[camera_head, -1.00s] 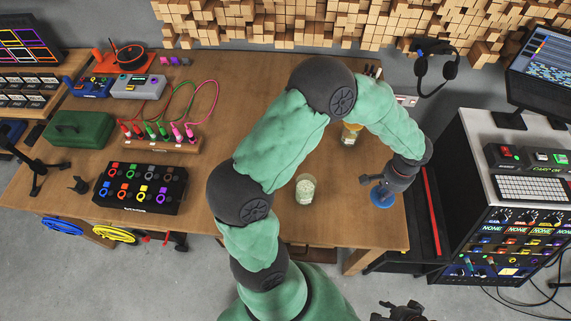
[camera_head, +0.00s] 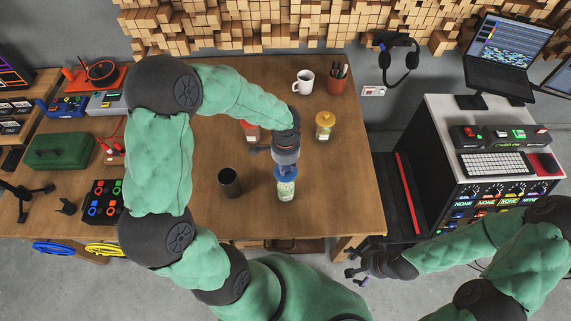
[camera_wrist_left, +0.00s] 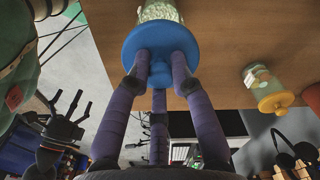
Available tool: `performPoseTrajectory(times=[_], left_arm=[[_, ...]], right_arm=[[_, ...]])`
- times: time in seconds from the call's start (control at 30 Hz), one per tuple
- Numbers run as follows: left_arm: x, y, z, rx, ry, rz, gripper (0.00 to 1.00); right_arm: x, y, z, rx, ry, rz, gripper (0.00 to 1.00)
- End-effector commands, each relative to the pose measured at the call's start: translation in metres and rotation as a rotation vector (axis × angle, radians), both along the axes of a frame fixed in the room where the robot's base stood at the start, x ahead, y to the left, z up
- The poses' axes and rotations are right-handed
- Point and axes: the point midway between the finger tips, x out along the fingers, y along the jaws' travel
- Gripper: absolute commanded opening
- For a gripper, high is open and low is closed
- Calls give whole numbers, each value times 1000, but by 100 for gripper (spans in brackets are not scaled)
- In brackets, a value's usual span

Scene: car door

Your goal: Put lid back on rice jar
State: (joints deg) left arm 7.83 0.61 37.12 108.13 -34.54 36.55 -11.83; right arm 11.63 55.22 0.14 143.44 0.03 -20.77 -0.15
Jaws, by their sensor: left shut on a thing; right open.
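The rice jar (camera_head: 286,190) is a clear glass jar with pale contents, upright near the front of the table. My left gripper (camera_head: 285,164) is above it, pointing down, shut on the knob of the blue lid (camera_head: 292,171). The lid is right at the jar's mouth; I cannot tell if it touches or is seated. In the left wrist view the gripper's fingers (camera_wrist_left: 160,68) close around the knob of the blue lid (camera_wrist_left: 136,44), with the jar (camera_wrist_left: 158,12) directly behind it. My right gripper (camera_head: 357,269) is open and empty, off the table's front edge.
A dark cup (camera_head: 229,182) stands left of the jar. A yellow-lidded jar (camera_head: 325,126), a red-topped jar (camera_head: 249,131), a white mug (camera_head: 303,82) and a pen cup (camera_head: 337,80) stand behind. The table's right front (camera_head: 340,200) is clear.

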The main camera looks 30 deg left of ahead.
Motion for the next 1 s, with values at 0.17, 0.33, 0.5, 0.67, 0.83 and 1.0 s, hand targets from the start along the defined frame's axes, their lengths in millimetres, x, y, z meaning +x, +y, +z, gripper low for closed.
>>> performPoseTrajectory(times=[0.17, 0.33, 0.5, 0.67, 0.83, 1.0], left_arm=[[0, 0, -16, 0, 0, 1, 0], [0, 0, -30, 0, 0, 1, 0], [0, 0, -45, 0, 0, 1, 0], [0, 0, -54, 0, 0, 1, 0], [0, 0, -57, 0, 0, 2, 0], [0, 0, -56, 0, 0, 2, 0]], right_arm=[[0, 0, -13, 0, 0, 0, 100], [0, 0, -24, 0, 0, 0, 100], [0, 0, -36, 0, 0, 0, 100], [0, 0, -44, 0, 0, 0, 100], [0, 0, -46, 0, 0, 0, 100], [0, 0, -45, 0, 0, 0, 100]])
